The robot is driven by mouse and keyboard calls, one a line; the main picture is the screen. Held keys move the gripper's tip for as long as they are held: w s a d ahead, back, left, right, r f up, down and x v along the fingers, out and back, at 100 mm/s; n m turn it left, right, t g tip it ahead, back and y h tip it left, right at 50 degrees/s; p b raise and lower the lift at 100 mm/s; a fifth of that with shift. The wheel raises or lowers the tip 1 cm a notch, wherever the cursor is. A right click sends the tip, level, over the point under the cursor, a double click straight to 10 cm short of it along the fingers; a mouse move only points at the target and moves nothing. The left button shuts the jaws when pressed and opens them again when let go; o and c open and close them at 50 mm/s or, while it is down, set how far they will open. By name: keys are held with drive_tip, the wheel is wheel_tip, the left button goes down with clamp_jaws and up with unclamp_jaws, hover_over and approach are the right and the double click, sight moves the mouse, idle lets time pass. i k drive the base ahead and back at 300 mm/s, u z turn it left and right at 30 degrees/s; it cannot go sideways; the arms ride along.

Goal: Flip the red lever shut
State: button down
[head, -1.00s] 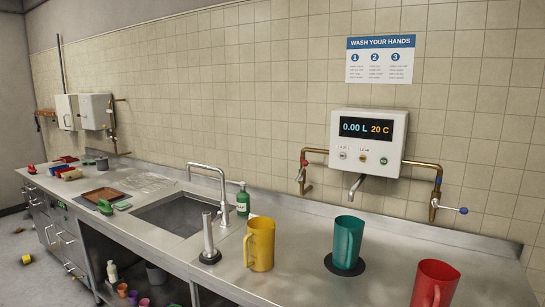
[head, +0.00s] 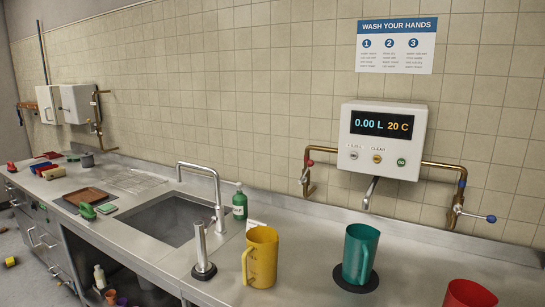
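A small red part (head: 310,162) shows on the brass pipe at the left of the wall-mounted dispenser box (head: 382,142). A silver valve piece (head: 304,180) is just below it. At this size I cannot tell whether the red part is the lever's tip or a band on the pipe, nor how the lever is turned. On the right pipe, a lever with a blue knob (head: 491,219) points to the right. The box's display reads 0.00 L and 20 C. My gripper is not in view.
A yellow jug (head: 262,257), a teal jug (head: 359,253) on a black disc (head: 340,279) and a partly cut-off red jug (head: 470,294) stand on the counter. A steel post (head: 202,252), tap (head: 217,190), green bottle (head: 240,205) and sink (head: 165,222) are left.

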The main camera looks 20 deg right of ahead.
sight(310, 162)
drive_tip(key=u, duration=0.6)
drive_tip(key=i, duration=0.9)
drive_tip(key=u, duration=0.45)
